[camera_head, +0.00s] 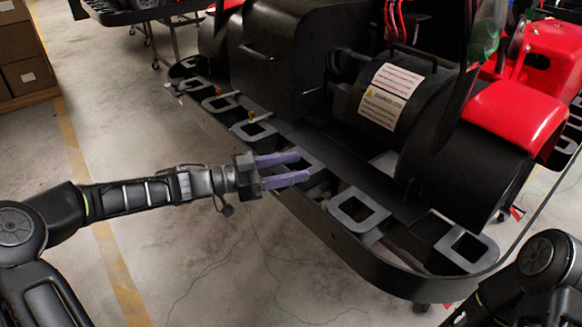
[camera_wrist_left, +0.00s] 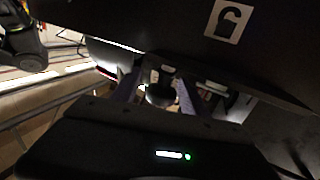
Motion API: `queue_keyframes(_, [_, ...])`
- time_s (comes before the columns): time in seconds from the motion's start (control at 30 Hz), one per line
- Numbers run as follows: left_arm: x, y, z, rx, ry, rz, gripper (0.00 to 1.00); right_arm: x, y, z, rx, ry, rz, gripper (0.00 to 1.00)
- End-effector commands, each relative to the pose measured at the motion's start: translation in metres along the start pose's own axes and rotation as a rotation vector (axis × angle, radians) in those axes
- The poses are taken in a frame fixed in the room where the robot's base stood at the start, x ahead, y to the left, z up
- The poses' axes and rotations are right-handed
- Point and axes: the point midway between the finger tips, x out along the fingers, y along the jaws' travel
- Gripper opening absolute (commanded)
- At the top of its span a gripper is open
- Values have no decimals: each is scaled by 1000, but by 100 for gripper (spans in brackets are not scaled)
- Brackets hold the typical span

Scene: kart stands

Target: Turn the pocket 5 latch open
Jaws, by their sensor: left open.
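A row of grey square pocket frames runs along the low black side tray (camera_head: 345,240) of the kart stand. My left gripper (camera_head: 303,166), with two purple fingers apart, reaches over one middle pocket frame (camera_head: 313,161) from the left. Its fingers hide part of that frame, and I cannot make out a latch there or read pocket numbers. In the left wrist view the left gripper (camera_wrist_left: 157,92) has a dark rounded part (camera_wrist_left: 160,95) between its fingers; contact is not clear. Small latches with yellow-orange tips (camera_head: 250,116) stand by the farther pockets. My right gripper is out of view.
Nearer pocket frames (camera_head: 358,209) lie to the right of the gripper. The black kart body with a warning label (camera_head: 388,95) rises behind the tray. A red kart part (camera_head: 515,112) is at the right. Bare concrete floor (camera_head: 230,260) lies in front of the tray.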

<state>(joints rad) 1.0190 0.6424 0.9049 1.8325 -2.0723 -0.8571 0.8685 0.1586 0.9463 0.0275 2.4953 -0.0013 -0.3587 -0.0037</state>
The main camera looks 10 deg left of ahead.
Motion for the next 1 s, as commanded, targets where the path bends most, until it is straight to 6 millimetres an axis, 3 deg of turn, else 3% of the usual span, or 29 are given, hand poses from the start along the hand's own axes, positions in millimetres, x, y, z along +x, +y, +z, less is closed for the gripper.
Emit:
queue_keyframes(0.07, [0,0,0,0,0,0,50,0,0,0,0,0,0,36])
queue_keyframes(0.67, [0,0,0,-1,0,0,1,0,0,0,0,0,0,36])
queue_keyframes(1.0, [0,0,0,-2,0,-7,0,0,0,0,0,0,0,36])
